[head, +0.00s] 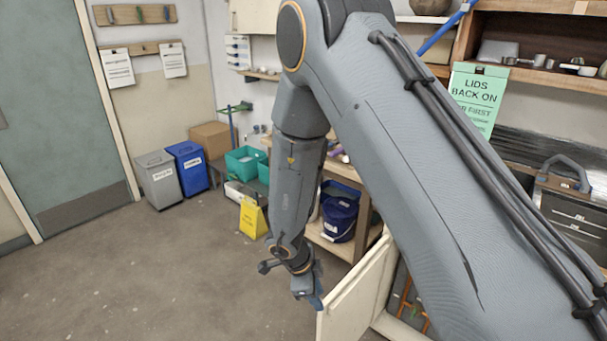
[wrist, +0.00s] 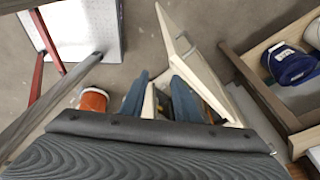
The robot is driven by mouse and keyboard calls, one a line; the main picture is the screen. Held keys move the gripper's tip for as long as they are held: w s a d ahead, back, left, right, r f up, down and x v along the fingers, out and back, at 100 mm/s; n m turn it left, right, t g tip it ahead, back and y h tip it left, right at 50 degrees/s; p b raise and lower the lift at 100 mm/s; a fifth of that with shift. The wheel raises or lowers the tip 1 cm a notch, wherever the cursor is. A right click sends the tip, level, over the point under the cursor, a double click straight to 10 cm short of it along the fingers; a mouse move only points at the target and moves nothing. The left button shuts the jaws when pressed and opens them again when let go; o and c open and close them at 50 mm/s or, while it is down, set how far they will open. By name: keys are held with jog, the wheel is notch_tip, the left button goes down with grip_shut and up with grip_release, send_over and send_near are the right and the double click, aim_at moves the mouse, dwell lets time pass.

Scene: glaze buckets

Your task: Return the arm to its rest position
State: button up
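My arm reaches down across the head view. My gripper (head: 312,293) hangs low, pointing down, just left of the free edge of an open cream cabinet door (head: 358,292). In the wrist view my gripper (wrist: 161,80) shows two blue fingers spread apart, with a gap between them and no object clearly held. The cream door (wrist: 190,58) rises beyond and to the right of the fingers there. Whether a finger touches the door is hard to tell. My arm hides much of the bench and cabinet in the head view.
A dark blue bucket (head: 339,217) sits on a low shelf, also in the wrist view (wrist: 290,64). An orange bucket (wrist: 94,101) shows left of the fingers. A yellow floor sign (head: 252,217), grey bin (head: 158,178) and blue bin (head: 187,168) stand behind. Floor at left is clear.

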jog(key=w+d+r+n+t+y+b, duration=0.35)
jog(key=w+r+n, duration=0.4)
jog(key=r, duration=0.25)
jog(key=s+d+r+n+g+b, duration=0.1)
jog(key=s+d+n+b, duration=0.1)
jog(key=s+d+n, duration=0.3)
jog(key=s+d+r+n+g+b, duration=0.2)
jog(key=s+d+n, duration=0.4)
jog(key=s, duration=0.6)
jog(key=shift+d+b, duration=0.7)
jog(key=shift+b, duration=0.1)
jog(key=shift+d+g, duration=0.1)
jog(key=shift+g, duration=0.15)
